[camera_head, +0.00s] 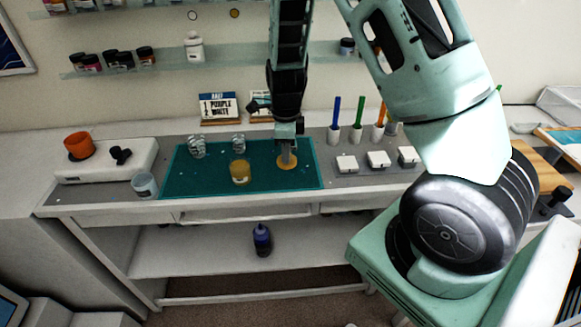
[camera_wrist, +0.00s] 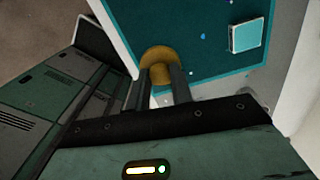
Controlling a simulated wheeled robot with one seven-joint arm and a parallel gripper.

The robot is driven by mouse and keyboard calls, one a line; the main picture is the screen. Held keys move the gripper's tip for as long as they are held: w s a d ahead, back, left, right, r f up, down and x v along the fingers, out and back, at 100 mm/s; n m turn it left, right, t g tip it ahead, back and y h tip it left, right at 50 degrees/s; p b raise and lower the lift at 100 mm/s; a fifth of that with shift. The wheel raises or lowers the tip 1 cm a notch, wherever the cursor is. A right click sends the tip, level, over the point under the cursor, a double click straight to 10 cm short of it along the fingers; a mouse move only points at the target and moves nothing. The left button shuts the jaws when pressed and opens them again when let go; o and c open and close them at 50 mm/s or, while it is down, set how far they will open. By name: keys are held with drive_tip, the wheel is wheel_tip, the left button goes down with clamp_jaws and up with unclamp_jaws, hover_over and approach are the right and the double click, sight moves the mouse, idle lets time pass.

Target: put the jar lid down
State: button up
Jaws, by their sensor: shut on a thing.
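The jar lid (camera_head: 287,164) is a round, flat, tan-gold disc with a raised middle part. It is at the right part of the teal mat (camera_head: 205,187) in the head view. My gripper (camera_head: 288,158) points down over it and is shut on its raised part. In the wrist view the lid (camera_wrist: 157,55) shows at the fingertips of my gripper (camera_wrist: 160,78). I cannot tell whether the lid touches the mat. A jar with gold contents (camera_head: 240,172) stands to the left of the lid on the mat.
Clear glasses (camera_head: 197,147) stand behind the jar. A clear cup (camera_head: 144,184) is by the mat's left edge. White square blocks (camera_head: 346,164) lie right of the mat. A sign (camera_head: 219,107) and upright colored sticks (camera_head: 335,120) stand behind. Front mat has bare room.

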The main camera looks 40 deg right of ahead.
drive_tip(key=shift+f+p, duration=0.35)
drive_tip(key=shift+f, duration=2.35)
drive_tip(key=shift+f, duration=0.15)
drive_tip(key=o, duration=0.9)
drive_tip(key=shift+o, duration=0.2)
